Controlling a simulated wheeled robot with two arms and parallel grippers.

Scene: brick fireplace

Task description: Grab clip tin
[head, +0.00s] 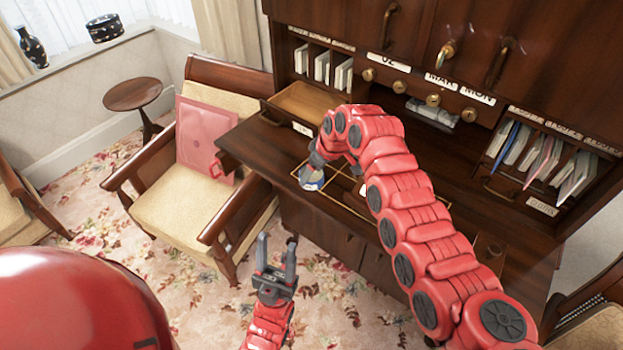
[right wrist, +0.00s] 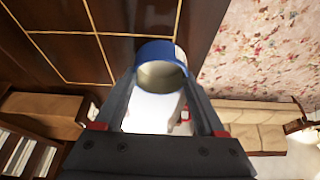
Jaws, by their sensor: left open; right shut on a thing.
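The clip tin (head: 312,183) is a small round tin, blue and white, at the left front edge of the desk's writing surface in the head view. In the right wrist view the tin (right wrist: 160,50) shows a blue outside and an open, cream inside. My right gripper (head: 316,162) is above it, shut on it with a finger on either side (right wrist: 163,76). I cannot tell whether the tin touches the desk. My left gripper (head: 277,256) is open and empty, low in front of the desk and apart from it.
The dark wooden desk (head: 262,152) has gold lines on its surface and an open drawer (head: 305,101). Paper slots (head: 540,155) stand at its right. A cushioned armchair (head: 185,215) with a pink square item (head: 203,137) is at the left. Flowered carpet lies in front.

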